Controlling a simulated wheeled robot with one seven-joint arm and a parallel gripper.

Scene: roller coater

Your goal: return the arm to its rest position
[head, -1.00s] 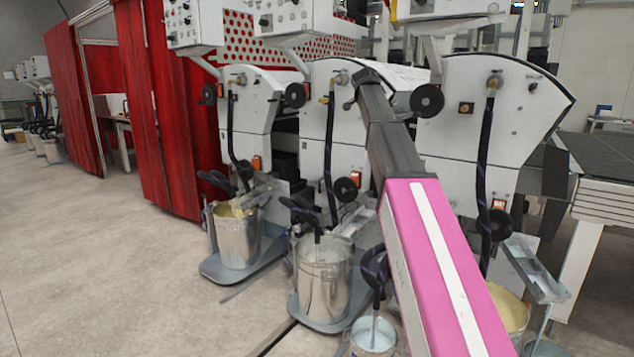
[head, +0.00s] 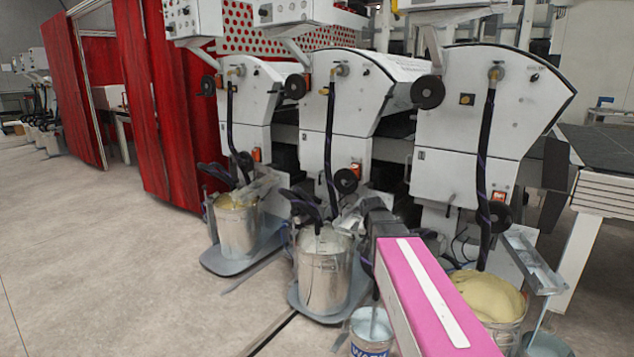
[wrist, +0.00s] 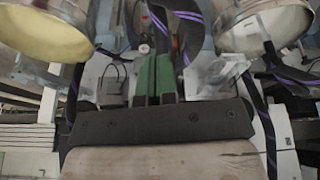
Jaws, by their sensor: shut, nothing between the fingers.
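My arm (head: 432,295), a pink link with a white stripe, reaches in from the lower right of the head view. Its dark grey far part (head: 380,220) is low, in front of the machine between the buckets. My gripper's end is hidden in the head view. In the wrist view my gripper (wrist: 153,88) shows beyond a dark bar, shut and empty. Machine parts and hoses lie behind it, and the picture looks upside down.
A steel bucket (head: 322,285) stands left of my arm and a yellow-filled bucket (head: 488,297) right of it. A small white bucket (head: 372,335) is close below. Black hoses (head: 487,170) hang from the white machine (head: 490,110). Open floor (head: 110,260) lies left.

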